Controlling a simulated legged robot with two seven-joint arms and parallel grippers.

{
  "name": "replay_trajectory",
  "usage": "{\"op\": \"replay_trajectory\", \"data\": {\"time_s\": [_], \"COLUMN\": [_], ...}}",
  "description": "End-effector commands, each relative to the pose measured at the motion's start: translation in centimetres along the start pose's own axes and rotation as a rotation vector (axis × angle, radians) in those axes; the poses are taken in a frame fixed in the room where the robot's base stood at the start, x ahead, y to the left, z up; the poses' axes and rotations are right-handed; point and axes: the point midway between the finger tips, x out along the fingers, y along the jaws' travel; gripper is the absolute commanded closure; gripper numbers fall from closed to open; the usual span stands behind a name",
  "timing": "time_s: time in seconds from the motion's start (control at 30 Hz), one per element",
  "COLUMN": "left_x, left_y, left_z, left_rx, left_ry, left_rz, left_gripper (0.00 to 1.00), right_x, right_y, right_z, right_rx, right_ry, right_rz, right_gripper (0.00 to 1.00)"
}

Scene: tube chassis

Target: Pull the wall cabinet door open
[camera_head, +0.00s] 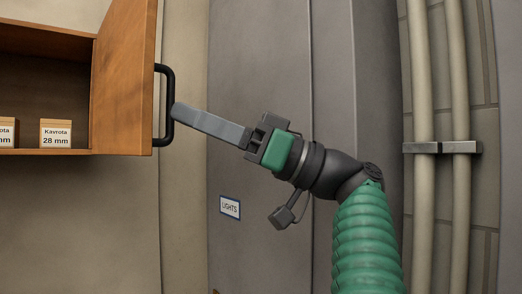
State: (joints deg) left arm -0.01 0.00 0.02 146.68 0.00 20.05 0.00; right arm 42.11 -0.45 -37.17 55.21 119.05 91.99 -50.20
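The wooden wall cabinet (75,152) is at the upper left, and its inside shows. Its door (125,75) is hinged out and stands open at the right side of the opening. A black bar handle (169,75) is on the door's right face. My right gripper (178,112) reaches in from the right with its grey fingers pointing left. Its fingertips are at the lower part of the handle; I cannot tell whether they touch or enclose it. The fingers overlap in this view, so their gap is hidden. My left gripper is not in view.
Two small labelled boxes stand in the cabinet, one marked Kavrota 28 mm (56,133). A grey metal panel with a LIGHTS label (230,207) is behind my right arm. Vertical pipes (421,90) with a clamp run down the wall at the right.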

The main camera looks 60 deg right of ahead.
Motion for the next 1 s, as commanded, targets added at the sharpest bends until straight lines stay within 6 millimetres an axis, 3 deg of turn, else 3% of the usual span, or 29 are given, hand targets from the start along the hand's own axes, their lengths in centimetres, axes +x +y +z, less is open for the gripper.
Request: {"op": "replay_trajectory", "data": {"time_s": [0.2,0.4,0.57,1.0], "left_x": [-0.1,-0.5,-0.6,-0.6], "left_y": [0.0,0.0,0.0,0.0], "left_z": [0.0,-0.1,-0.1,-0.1], "left_rx": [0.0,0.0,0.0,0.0], "left_ry": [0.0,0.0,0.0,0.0], "left_rz": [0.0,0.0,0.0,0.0], "left_gripper": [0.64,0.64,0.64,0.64], "right_x": [-6.4,-10.3,-11.3,-11.2], "right_y": [-0.3,-0.3,-0.3,-0.4], "right_z": [0.0,0.0,0.1,0.1], "right_rx": [-0.003,-0.002,-0.002,-0.002], "right_ry": [0.0,-0.002,-0.002,-0.002], "right_rz": [0.005,0.001,-0.002,-0.003], "right_gripper": [0.8,0.8,0.8,0.8]}}
